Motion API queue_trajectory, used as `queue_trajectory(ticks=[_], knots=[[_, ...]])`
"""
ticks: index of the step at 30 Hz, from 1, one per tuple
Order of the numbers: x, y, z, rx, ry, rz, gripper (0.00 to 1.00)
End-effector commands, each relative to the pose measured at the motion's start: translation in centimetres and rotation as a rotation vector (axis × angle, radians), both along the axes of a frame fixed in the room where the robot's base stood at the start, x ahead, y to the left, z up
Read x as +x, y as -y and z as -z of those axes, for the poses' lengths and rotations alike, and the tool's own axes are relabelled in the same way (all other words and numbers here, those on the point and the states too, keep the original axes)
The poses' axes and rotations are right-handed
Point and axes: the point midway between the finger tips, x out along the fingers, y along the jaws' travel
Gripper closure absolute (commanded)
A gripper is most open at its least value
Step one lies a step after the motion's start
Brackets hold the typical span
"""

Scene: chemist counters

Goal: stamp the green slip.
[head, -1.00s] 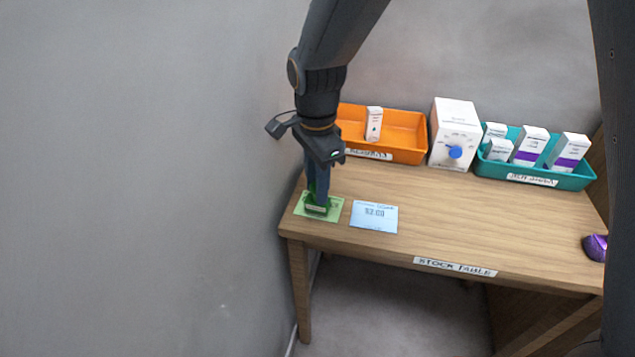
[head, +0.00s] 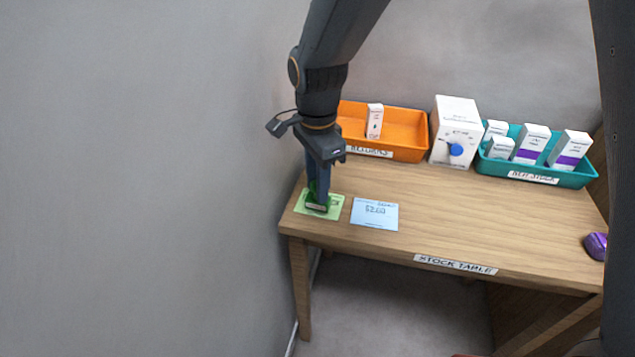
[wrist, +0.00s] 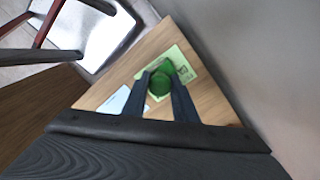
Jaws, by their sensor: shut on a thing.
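The green slip (head: 333,206) lies flat at the left front corner of the stock table, and it also shows in the wrist view (wrist: 181,60). My gripper (head: 317,200) points down over the slip. In the wrist view my gripper (wrist: 160,88) is shut on a round green-topped stamp (wrist: 160,84) between its two fingers. The stamp's dark base (head: 316,207) is at the slip, within its outline. I cannot tell whether it touches the paper.
A blue price slip (head: 375,214) lies to the right of the green slip. An orange returns tray (head: 405,152), a white box with a blue knob (head: 456,112) and a teal tray (head: 555,180) of cartons stand along the back. A purple object (head: 596,246) sits at the right. A wall is close on the left.

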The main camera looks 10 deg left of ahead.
Motion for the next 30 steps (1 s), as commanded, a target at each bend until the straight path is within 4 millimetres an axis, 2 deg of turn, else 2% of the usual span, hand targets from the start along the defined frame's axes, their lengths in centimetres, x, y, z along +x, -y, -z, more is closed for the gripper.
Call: queue_trajectory(ticks=[30], knots=[[-0.02,0.00,0.78,-0.001,-0.001,0.000,0.89]])
